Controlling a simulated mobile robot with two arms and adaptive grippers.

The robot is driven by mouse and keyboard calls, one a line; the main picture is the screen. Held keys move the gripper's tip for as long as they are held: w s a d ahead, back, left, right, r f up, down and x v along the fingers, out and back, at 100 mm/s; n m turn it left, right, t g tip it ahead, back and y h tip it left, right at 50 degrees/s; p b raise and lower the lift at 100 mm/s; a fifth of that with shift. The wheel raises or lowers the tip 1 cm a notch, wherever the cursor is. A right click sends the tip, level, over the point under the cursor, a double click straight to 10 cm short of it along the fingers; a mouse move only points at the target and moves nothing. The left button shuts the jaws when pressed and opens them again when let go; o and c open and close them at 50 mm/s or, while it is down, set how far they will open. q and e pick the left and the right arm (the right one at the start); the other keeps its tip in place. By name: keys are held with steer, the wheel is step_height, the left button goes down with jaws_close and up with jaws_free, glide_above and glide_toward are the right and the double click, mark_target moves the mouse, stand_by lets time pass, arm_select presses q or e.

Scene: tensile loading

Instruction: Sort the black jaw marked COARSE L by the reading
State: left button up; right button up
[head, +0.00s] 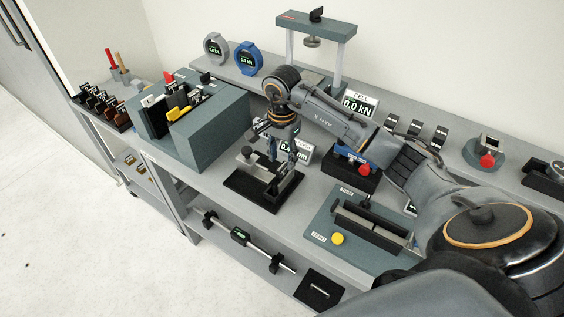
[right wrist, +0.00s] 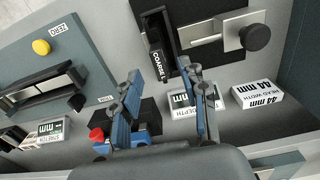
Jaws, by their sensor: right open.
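The black jaw marked COARSE L (right wrist: 157,50) shows in the right wrist view, seated beside the metal slide of a black-based fixture (right wrist: 215,38). The fixture's base (head: 240,188) is on the bench in the head view, below my right gripper (head: 281,152). In the right wrist view my right gripper (right wrist: 164,78) has its two blue fingers wide apart, with nothing between them; the jaw lies just beyond the fingertips. A white display with a mm reading (head: 302,152) stands behind the gripper, its digits partly covered. My left gripper is not in view.
A grey-green block rack (head: 210,130) stands left of the fixture. A teal plate with a yellow button (head: 337,239) lies to the right. A load frame (head: 316,27) and a 0.0 kN display (head: 359,103) are behind. A 44 mm card (right wrist: 258,95) stands near the right finger.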

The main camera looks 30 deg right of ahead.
mark_target(281, 165)
steer(key=shift+f+p, duration=0.45)
steer(key=shift+f, duration=1.8)
jaws_close()
steer(key=shift+w+b, duration=0.3)
steer(key=shift+b, duration=0.1)
jaws_free()
